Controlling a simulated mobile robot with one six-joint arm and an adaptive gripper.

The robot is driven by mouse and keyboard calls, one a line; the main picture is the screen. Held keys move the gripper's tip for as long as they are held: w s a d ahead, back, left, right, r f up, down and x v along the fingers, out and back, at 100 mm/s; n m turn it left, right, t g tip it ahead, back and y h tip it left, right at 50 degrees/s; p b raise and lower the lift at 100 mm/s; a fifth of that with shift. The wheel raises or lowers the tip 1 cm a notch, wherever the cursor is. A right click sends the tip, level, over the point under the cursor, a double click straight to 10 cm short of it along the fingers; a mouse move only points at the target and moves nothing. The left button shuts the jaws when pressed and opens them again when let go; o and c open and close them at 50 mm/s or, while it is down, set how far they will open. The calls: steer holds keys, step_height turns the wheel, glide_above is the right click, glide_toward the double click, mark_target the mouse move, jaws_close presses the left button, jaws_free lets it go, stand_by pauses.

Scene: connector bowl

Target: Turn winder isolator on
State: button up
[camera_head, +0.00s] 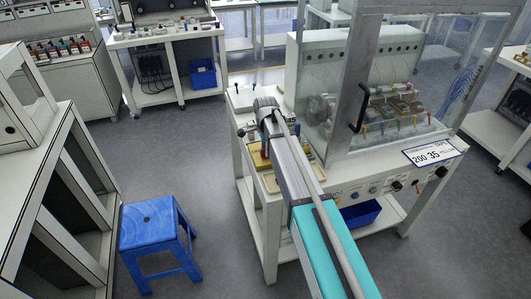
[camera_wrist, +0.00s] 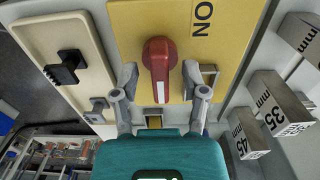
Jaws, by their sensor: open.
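The winder isolator appears in the wrist view as a red rotary handle (camera_wrist: 159,62) on a yellow plate (camera_wrist: 130,18). The handle's long side runs up and down the picture. A sideways ON label (camera_wrist: 203,18) is on the plate, to the upper right of the handle. My gripper (camera_wrist: 161,82) is open, with one finger on each side of the handle's lower part. I cannot tell whether either finger touches it. In the head view, my arm reaches over the left end of the white machine bench (camera_head: 240,135) and hides most of the isolator area.
In the wrist view, a black switch (camera_wrist: 66,68) on a cream plate is at left. Metal blocks marked 35 mm (camera_wrist: 270,103) and 45 mm (camera_wrist: 247,132) stick out close at right. In the head view, a blue stool (camera_head: 150,225) stands left, with open floor between.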

steer(key=shift+f, duration=0.25)
steer(key=shift+c, duration=0.3)
jaws_close()
